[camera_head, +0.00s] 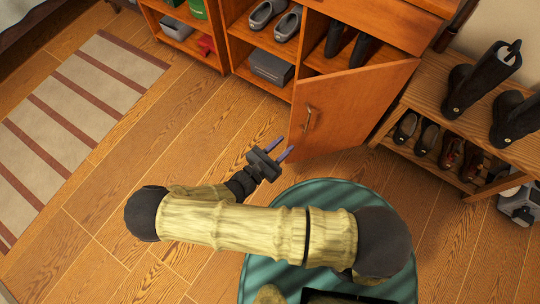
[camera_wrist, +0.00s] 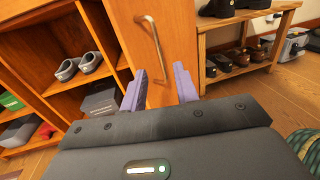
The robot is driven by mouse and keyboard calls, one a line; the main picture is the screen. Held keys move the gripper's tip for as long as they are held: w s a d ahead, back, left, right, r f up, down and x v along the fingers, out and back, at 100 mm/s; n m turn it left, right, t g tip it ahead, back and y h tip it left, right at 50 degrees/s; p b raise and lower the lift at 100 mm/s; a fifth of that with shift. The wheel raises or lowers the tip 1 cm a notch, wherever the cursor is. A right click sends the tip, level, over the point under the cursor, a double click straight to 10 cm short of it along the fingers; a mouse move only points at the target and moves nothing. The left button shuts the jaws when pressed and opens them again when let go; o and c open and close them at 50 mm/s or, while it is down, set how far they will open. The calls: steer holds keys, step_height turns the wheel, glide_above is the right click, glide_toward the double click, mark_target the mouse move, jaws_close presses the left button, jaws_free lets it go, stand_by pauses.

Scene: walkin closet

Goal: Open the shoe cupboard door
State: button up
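The shoe cupboard door (camera_head: 355,105) is an orange-brown wooden panel hinged on its right side. It stands swung out from the cupboard (camera_head: 290,50), and shelves with shoes show behind it. Its metal handle (camera_head: 307,119) is near the door's free left edge; it also shows in the wrist view (camera_wrist: 152,48). My gripper (camera_head: 279,148) has two purple fingers, spread apart with nothing between them. It is just to the left of and below the handle in the head view, apart from it. In the wrist view the fingers (camera_wrist: 160,88) point at the door below the handle.
A wooden shoe rack (camera_head: 450,125) with boots and shoes stands right of the door. A grey box (camera_head: 271,67) and grey shoes sit inside the cupboard. A striped rug (camera_head: 85,100) lies at left. Wooden floor in front is clear.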

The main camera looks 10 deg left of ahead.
steer(key=v, duration=0.5)
steer(key=shift+s+a, duration=0.1)
steer(key=shift+r, duration=0.1)
steer(key=c, duration=0.5)
steer(key=shift+d+r+m+g+h, duration=0.15)
steer(key=shift+d+m+g+h, duration=0.25)
steer(key=shift+m+g, duration=0.15)
jaws_close()
steer(key=w+d+r+m+g+y, duration=0.2)
steer(key=d+r+m+g+y, duration=0.3)
steer(key=d+r+m, duration=0.5)
steer(key=w+d+r+m+g+y, duration=0.3)
steer(key=d+r+m+g+y, duration=0.2)
steer(key=d+r+m, duration=0.6)
step_height(320, 180, up, 4)
steer(key=m+g, duration=0.1)
steer(key=m, duration=0.6)
steer(key=shift+w+y, duration=0.25)
steer(key=shift+y, duration=0.15)
